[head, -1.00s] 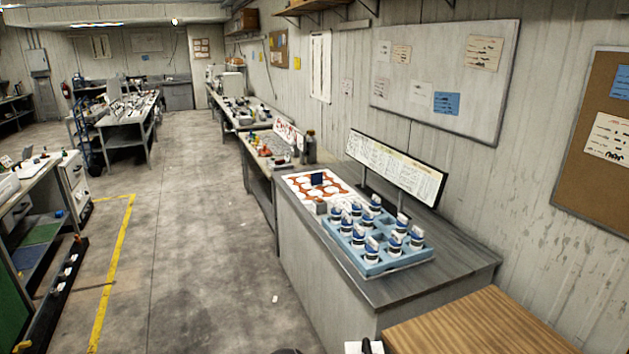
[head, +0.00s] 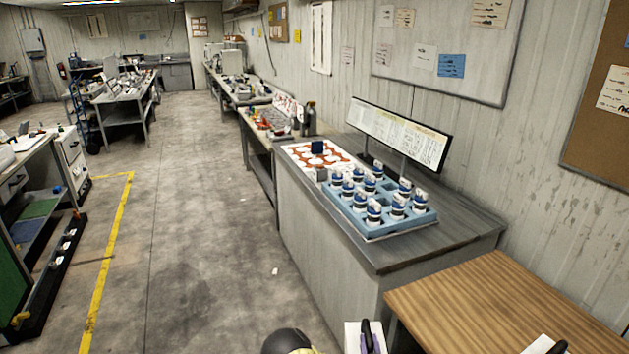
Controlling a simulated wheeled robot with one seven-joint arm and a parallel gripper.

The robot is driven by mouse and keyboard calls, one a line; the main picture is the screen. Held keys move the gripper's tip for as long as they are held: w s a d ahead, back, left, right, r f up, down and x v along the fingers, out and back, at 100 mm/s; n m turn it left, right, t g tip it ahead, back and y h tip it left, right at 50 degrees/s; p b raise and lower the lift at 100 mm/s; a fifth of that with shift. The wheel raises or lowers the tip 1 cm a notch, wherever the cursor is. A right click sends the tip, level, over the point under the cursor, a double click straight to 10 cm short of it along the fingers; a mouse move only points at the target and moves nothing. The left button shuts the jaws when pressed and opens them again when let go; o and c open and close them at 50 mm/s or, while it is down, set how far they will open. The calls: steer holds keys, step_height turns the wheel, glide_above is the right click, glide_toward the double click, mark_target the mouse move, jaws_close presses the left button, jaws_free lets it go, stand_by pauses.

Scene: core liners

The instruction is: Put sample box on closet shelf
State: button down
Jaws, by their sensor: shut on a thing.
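I cannot pick out the sample box with certainty. A small dark blue box (head: 317,147) stands on a white and orange patterned sheet on the grey counter. A small grey block (head: 321,174) is in front of it. No closet shelf can be identified in this view.
The grey counter (head: 440,247) holds a blue tray (head: 385,229) of blue-banded white containers. A wooden tabletop (head: 490,300) is at lower right. A white item with a black part (head: 353,340) and a dark rounded thing (head: 287,342) are cut off below.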

steer(key=shift+r, duration=0.1)
steer(key=s+f, duration=0.3)
steer(key=s, duration=0.5)
steer(key=shift+s+f, duration=0.15)
steer(key=shift+s, duration=0.25)
steer(key=shift+w, duration=0.1)
steer(key=w+r, duration=0.4)
steer(key=r, duration=0.1)
steer(key=shift+w+r, duration=0.1)
steer(key=shift+r, duration=0.2)
